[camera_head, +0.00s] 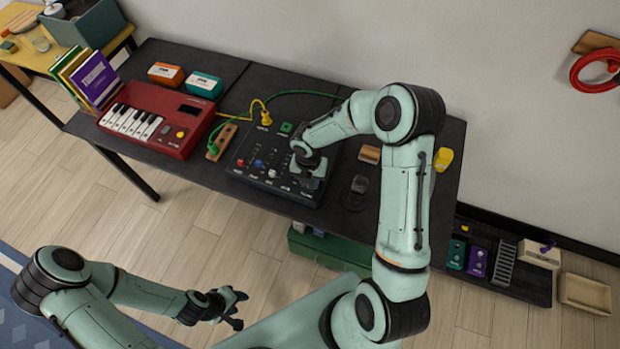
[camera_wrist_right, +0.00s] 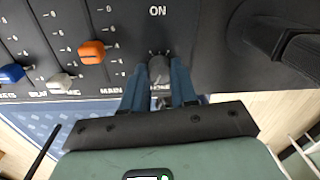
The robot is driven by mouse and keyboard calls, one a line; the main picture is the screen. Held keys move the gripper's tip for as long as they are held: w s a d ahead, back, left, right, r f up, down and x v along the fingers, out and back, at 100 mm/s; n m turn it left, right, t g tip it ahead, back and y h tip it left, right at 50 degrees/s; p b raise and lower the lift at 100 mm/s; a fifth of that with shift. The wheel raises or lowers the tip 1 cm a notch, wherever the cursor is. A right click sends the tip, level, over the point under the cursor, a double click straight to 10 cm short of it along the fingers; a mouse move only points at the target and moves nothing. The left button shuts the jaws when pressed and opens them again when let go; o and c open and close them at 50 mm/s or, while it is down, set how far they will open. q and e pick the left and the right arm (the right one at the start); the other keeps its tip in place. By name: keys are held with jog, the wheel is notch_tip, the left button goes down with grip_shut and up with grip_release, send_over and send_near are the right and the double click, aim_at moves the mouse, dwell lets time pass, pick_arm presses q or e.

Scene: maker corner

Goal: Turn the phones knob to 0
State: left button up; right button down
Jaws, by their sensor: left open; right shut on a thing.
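The black mixer (camera_head: 262,143) lies on the dark table, with slider caps and sockets on its top. My right gripper (camera_head: 306,181) is over the mixer's front right part and hides what it holds in the head view. In the right wrist view, my right gripper (camera_wrist_right: 160,88) is shut on a small dark grey knob (camera_wrist_right: 159,67), one finger on each side. The knob is below the word "ON", near the mixer's front edge. Its own label and pointer are hidden or too small to read. My left gripper (camera_head: 232,308) is open and empty, away from the table.
Blue (camera_wrist_right: 12,73), white (camera_wrist_right: 60,84) and orange (camera_wrist_right: 92,52) slider caps are left of the knob. A black object (camera_head: 355,192) lies right of the mixer. A red keyboard (camera_head: 165,140) stands to the left. Yellow and green cables run behind.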

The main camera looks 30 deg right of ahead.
jog(key=shift+w+r, duration=0.1)
jog(key=shift+w, duration=0.05)
jog(key=c, duration=0.9)
grip_release()
jog(key=r, duration=1.3)
jog(key=shift+a+r, duration=0.2)
